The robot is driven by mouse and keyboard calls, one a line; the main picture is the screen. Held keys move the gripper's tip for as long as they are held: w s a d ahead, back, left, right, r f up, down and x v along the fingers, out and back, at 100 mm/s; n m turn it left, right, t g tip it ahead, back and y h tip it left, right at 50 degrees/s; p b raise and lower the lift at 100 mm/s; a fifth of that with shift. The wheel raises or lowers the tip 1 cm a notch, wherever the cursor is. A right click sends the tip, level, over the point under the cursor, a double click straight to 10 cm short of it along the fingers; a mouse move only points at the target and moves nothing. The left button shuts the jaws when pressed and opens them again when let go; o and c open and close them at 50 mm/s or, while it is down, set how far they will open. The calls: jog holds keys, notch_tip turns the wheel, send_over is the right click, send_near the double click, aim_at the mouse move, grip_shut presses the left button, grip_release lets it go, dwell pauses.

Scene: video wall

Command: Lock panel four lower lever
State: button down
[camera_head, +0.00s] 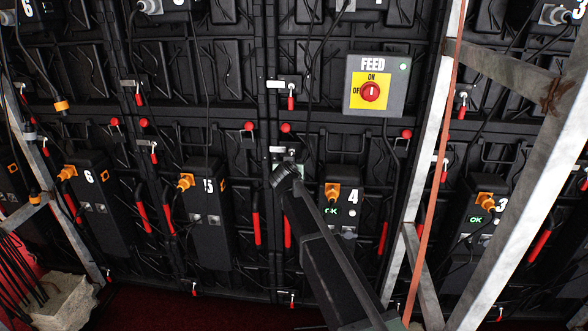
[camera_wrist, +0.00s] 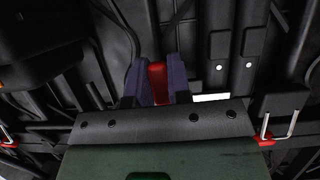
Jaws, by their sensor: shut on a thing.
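The panel four box (camera_head: 343,205) is black with a white 4, an orange plug and a green OK display. My gripper (camera_head: 284,168) is at the seam to its upper left, just below a silver latch plate (camera_head: 281,149). In the wrist view, my gripper's (camera_wrist: 158,85) two dark blue fingers are shut on a red lever (camera_wrist: 157,75). In the head view the gripper hides this lever, so its angle cannot be told there. A similar red lever (camera_head: 291,101) hangs down from a latch higher on the same seam.
A FEED switch box (camera_head: 374,86) is above right. Grey metal frame posts (camera_head: 425,150) and an orange strap (camera_head: 437,190) stand to the right. A long red handle (camera_head: 288,232) is beside my arm. Panel five's box (camera_head: 207,215) is to the left.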

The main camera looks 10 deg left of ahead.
jog(key=shift+a, duration=0.15)
dwell(0.4)
jog(key=c, duration=1.1)
grip_release()
jog(key=shift+o, duration=0.2)
jog(key=shift+s, duration=0.1)
jog(key=p+v, duration=0.4)
jog(key=v, duration=0.6)
jog(key=shift+s+r, duration=0.2)
jog(key=shift+s, duration=0.05)
